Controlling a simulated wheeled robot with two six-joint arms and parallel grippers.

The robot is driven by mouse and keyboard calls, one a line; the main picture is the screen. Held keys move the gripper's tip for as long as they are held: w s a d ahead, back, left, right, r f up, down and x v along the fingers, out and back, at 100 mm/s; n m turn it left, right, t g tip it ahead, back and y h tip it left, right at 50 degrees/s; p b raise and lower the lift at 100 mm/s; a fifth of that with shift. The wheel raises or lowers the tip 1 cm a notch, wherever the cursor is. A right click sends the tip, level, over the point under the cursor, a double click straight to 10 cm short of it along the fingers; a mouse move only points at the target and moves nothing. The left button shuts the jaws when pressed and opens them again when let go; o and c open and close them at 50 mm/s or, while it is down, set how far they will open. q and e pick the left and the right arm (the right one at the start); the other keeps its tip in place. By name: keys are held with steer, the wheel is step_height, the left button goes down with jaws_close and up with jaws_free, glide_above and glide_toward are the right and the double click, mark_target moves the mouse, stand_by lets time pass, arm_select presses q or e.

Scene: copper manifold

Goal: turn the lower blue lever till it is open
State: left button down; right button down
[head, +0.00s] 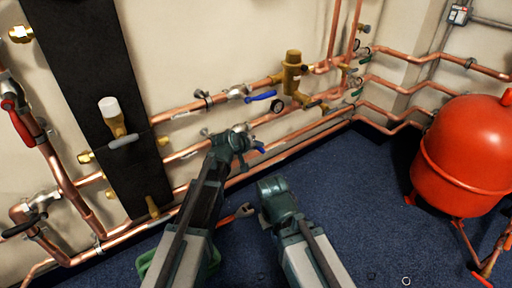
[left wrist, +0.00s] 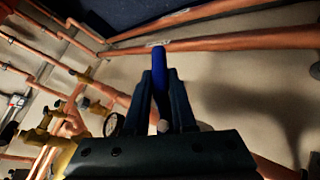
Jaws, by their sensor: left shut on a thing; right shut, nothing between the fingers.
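The lower blue lever (head: 261,150) sits on the middle copper pipe in the head view. Only its end shows there, beyond my left gripper (head: 246,146), which hides the rest of the lever and most of its valve. In the left wrist view the fingers of my left gripper (left wrist: 162,85) are closed on the blue lever (left wrist: 162,58), whose end sticks out between the tips. How far the lever is turned cannot be told. My right gripper (head: 270,186) is shut and empty, below and right of the left one, over the blue floor.
The upper blue lever (head: 262,96) is on the pipe above. A brass fitting (head: 292,72) and gauge (head: 277,106) are close by. A red tank (head: 468,150) stands at right; blue floor (head: 350,200) between is mostly clear.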

arm_select(q)
steer(key=c, duration=0.8)
jaws_free()
steer(key=shift+o, duration=0.2)
steer(key=p+v, duration=0.8)
steer(key=v, duration=0.6)
steer(key=shift+p, duration=0.3)
